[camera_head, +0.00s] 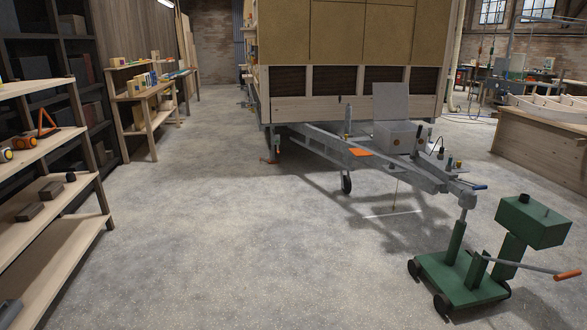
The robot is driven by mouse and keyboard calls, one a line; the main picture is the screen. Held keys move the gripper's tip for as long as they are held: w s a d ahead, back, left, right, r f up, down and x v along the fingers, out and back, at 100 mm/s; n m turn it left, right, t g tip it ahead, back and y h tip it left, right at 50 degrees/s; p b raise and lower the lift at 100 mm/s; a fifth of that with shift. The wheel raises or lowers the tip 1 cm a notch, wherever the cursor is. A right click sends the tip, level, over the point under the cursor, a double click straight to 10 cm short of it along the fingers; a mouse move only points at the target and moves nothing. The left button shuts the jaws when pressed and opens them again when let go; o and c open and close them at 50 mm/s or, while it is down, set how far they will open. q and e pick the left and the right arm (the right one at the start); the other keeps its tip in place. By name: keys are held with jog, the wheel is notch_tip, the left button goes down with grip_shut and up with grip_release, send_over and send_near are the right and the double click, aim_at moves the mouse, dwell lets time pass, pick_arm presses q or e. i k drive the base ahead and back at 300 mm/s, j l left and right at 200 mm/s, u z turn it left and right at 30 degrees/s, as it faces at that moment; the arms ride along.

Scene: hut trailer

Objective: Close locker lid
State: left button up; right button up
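The locker (396,138) is a grey box on the drawbar of the hut trailer. Its grey lid (390,101) stands open, raised nearly upright at the back of the box. The trailer drawbar (342,152) is a grey A-frame running from under the hut toward the front right. The inside of the locker is not visible from here. Neither of my grippers is in view.
A green wheeled jack (462,280) with an orange-ended handle stands at the front right, near the drawbar's coupling. Shelves (60,205) line the left side. A wooden bench (540,150) stands at the right. The concrete floor in the middle and left is clear.

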aim_at(390, 100)
jog(key=i+u, duration=0.25)
jog(key=i, duration=4.25)
jog(key=i+z, duration=0.15)
jog(key=i, duration=0.35)
jog(key=i+j+z, duration=0.1)
jog(key=i, duration=0.45)
jog(key=i+j+z, duration=0.15)
jog(key=i, duration=0.35)
jog(key=i+j+z, duration=0.15)
jog(key=i, duration=0.35)
jog(key=i+j+z, duration=0.15)
jog(key=z, duration=0.2)
jog(key=i+j+z, duration=0.7)
jog(key=j+z, duration=0.35)
jog(key=i+j+z, duration=0.3)
jog(key=j+z, duration=0.7)
jog(key=j, duration=0.15)
jog(key=j+z, duration=0.25)
jog(key=j, duration=0.35)
jog(key=k+j+z, duration=0.1)
jog(key=j+z, duration=0.15)
jog(key=j, duration=0.4)
